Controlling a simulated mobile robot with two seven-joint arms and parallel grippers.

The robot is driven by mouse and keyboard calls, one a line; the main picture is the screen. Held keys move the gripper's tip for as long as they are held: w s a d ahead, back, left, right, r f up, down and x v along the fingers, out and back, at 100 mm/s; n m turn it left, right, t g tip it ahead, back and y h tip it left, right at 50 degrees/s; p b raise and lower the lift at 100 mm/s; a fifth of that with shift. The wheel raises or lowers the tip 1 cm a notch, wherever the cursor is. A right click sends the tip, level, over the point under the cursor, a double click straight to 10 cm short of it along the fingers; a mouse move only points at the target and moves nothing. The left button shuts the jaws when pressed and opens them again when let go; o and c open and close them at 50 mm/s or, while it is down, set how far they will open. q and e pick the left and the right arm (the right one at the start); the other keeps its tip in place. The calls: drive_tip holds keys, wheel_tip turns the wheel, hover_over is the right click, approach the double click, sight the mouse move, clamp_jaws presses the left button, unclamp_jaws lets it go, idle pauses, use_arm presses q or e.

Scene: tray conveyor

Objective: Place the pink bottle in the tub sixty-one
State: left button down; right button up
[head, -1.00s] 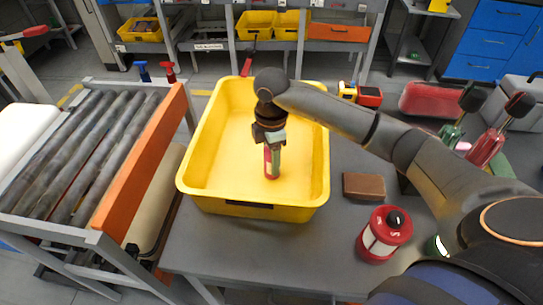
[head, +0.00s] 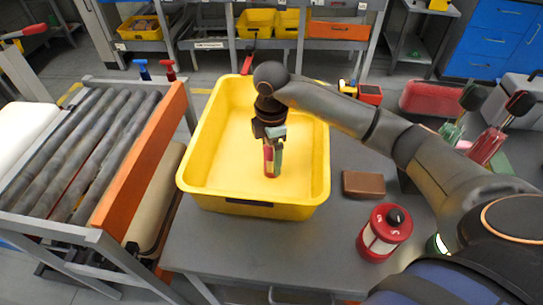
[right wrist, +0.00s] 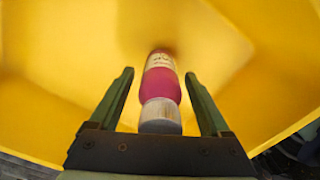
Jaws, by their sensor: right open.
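The yellow tub (head: 213,185) stands on the grey table; no number can be read on it. The pink bottle (head: 268,164) stands inside it, near the front wall. In the right wrist view the bottle (right wrist: 160,82) has a pink body, a pale label and a whitish cap. My right gripper (head: 273,160) reaches down into the tub over the bottle. Its green fingers (right wrist: 158,95) are open on either side of the bottle, with gaps showing on both sides. My left gripper is not in view.
A brown block (head: 364,184) and a red-and-white canister (head: 384,233) stand right of the tub. Green and red bottles (head: 487,145) are farther right. A roller conveyor (head: 75,150) with an orange side rail lies to the left.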

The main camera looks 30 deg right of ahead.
wheel_tip(320, 180, up, 11)
drive_tip(key=shift+r, duration=0.15)
idle(0.7)
